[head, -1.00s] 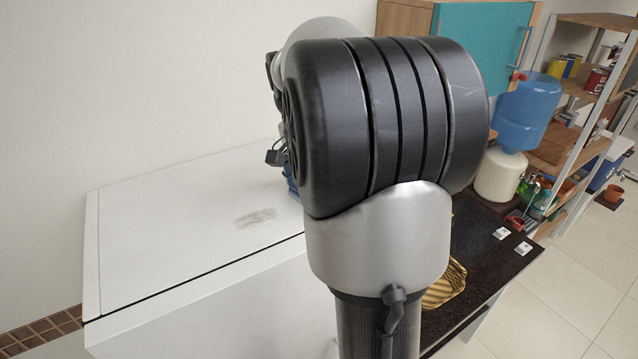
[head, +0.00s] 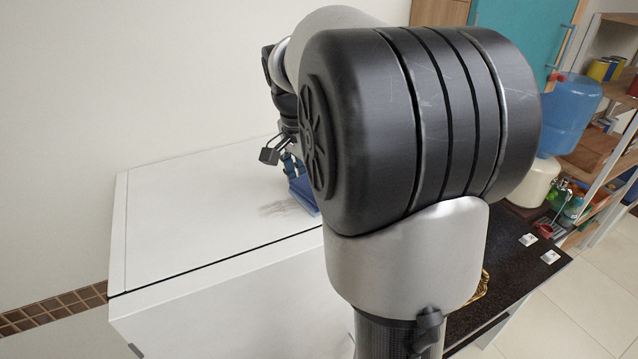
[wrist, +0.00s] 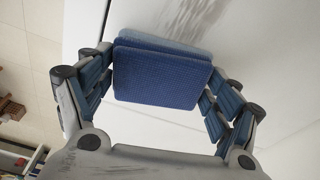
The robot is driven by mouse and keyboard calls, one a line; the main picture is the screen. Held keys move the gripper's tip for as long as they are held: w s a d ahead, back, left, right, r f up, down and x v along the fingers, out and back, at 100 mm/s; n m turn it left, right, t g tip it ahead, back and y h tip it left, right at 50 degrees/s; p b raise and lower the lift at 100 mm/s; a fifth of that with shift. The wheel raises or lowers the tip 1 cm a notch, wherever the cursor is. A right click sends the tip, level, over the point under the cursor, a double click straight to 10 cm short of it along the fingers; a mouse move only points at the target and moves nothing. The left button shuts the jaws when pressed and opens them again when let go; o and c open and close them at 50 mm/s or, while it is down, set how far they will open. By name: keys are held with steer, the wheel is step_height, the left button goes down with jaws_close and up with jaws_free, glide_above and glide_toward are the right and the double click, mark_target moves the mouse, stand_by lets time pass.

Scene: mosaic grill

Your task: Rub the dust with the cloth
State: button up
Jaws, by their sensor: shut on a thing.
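My gripper (wrist: 160,85) is shut on a folded blue cloth (wrist: 160,72), which spans between its two fingers in the wrist view. In the head view, the cloth (head: 302,192) shows in part beside my arm, low at the white top surface. The dust is a grey smudge (head: 280,208) on the white top, just left of the cloth in the head view. In the wrist view, the dust (wrist: 197,20) lies just beyond the cloth's far edge. My arm hides part of the cloth and most of the gripper in the head view. Whether the cloth touches the surface is unclear.
The white top (head: 190,215) is otherwise bare, with a dark seam near its front edge and a wall behind. A dark counter (head: 515,260) with a gold tray is at right. A blue water jug (head: 570,115) and shelves stand beyond.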

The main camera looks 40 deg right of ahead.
mark_target(264, 214)
steer(key=shift+w+a+r, duration=0.1)
steer(key=shift+w+a, duration=0.25)
steer(key=shift+a, duration=0.85)
steer(key=shift+w+a+f, duration=0.1)
steer(key=shift+w+a, duration=0.25)
steer(key=shift+a, duration=0.9)
steer(key=shift+w+a+r, duration=0.1)
steer(key=shift+w+a, duration=0.25)
steer(key=shift+a, duration=0.85)
steer(key=shift+w+a, duration=0.25)
steer(key=shift+a, duration=0.65)
steer(key=shift+w+a, duration=0.25)
steer(key=shift+a, duration=0.6)
step_height(264, 214, up, 6)
steer(key=p, duration=0.5)
step_height(264, 214, up, 3)
steer(key=shift+f+p, duration=0.15)
steer(key=shift+p, duration=0.7)
